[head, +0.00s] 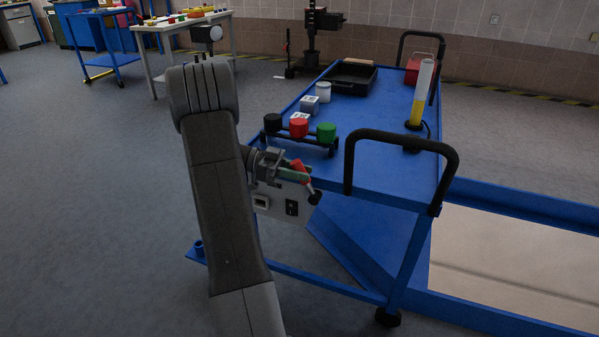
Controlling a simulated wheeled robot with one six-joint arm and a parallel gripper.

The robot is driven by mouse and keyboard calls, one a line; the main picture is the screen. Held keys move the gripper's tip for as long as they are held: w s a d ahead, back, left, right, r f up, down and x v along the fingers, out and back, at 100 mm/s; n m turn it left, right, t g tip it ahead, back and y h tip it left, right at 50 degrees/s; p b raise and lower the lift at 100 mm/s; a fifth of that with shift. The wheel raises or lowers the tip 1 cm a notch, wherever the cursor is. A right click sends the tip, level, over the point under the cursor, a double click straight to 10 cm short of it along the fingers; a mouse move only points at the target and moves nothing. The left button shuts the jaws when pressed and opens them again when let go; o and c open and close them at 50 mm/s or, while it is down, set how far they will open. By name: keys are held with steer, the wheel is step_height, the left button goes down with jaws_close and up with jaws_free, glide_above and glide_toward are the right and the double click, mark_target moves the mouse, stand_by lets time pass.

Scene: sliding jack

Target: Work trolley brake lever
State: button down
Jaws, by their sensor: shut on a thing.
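The blue work trolley (388,180) stands in front of me, with black bar handles at its near and far ends. A light grey panel (278,207) with a small display and a black switch is at its near left corner. A red lever (300,168) with a dark knob at its lower end shows just above this panel. My gripper (296,172) is at the lever, its greenish fingers shut on it. My arm comes in from the lower left. The fingers hide part of the lever, and its pivot is not clear.
A rack with black, red and green caps (299,128) stands on the trolley just behind my gripper. The near handle (404,140) rises to the right. A yellow-filled cylinder (420,95), a black tray (341,77) and a red box (420,68) are farther back. Floor at left is clear.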

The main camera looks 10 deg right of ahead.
steer(key=c, duration=1.1)
jaws_free()
steer(key=shift+w+a, duration=0.1)
steer(key=shift+a, duration=0.05)
steer(key=shift+p+v, duration=2.95)
steer(key=shift+v, duration=3.85)
steer(key=shift+f, duration=0.15)
steer(key=b+x, duration=0.6)
steer(key=x, duration=0.8)
